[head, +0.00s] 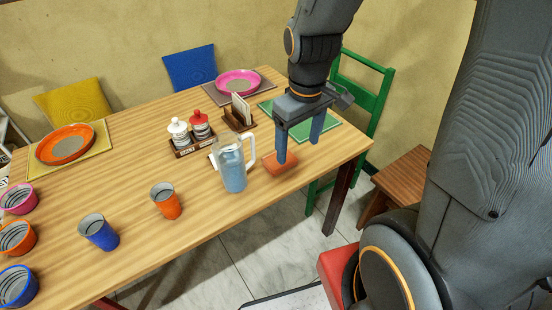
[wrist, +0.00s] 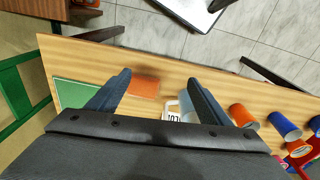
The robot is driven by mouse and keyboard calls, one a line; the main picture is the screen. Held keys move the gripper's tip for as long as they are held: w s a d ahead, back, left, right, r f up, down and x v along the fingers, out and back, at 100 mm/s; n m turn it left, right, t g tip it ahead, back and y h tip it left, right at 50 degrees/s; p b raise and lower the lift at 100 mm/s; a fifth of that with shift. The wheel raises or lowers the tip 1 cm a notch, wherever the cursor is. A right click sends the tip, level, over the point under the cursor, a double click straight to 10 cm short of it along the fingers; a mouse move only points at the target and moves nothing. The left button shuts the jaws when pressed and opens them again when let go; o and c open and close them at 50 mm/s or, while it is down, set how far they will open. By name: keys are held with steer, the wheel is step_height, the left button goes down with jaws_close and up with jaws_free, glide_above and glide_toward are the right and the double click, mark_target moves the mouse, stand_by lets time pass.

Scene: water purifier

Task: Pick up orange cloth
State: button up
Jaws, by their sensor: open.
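The orange cloth (head: 281,165) is a small folded block on the table near its front right edge, just right of the glass pitcher. It also shows in the wrist view (wrist: 144,87), between my two fingers and nearer the left one. My gripper (head: 300,150) is open above the table, and its left finger overlaps the cloth in the head view. In the wrist view my gripper (wrist: 157,80) holds nothing between its fingers. I cannot tell exactly how high the fingertips are above the cloth.
A glass pitcher (head: 234,170) of water stands close left of the cloth. A napkin holder (head: 239,113) and shaker rack (head: 196,140) stand behind. A green placemat (head: 326,132) lies right of the cloth.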

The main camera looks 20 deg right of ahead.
steer(key=w+f+n+b, duration=0.1)
steer(key=w+f+n, duration=0.2)
steer(key=w+n, duration=0.1)
steer(key=w+f+n+b, duration=0.1)
steer(key=w+f+n, duration=0.2)
steer(key=w+n, duration=0.2)
steer(key=w+a+f+n+g+b, duration=0.1)
steer(key=w+f+n, duration=0.2)
steer(key=n, duration=0.5)
steer(key=shift+w+f, duration=0.3)
steer(key=shift+w, duration=0.35)
step_height(320, 180, down, 2)
steer(key=shift+f, duration=0.1)
steer(key=f, duration=0.1)
steer(key=f+p, duration=0.2)
steer(key=f, duration=0.1)
steer(key=shift+d+f, duration=0.1)
steer(key=shift+d, duration=0.2)
steer(key=shift+f, duration=0.65)
steer(key=c, duration=1.1)
steer(key=shift+r, duration=0.1)
steer(key=shift+c, duration=0.2)
step_height(320, 180, up, 10)
steer(key=b, duration=0.1)
steer(key=shift+b, duration=0.35)
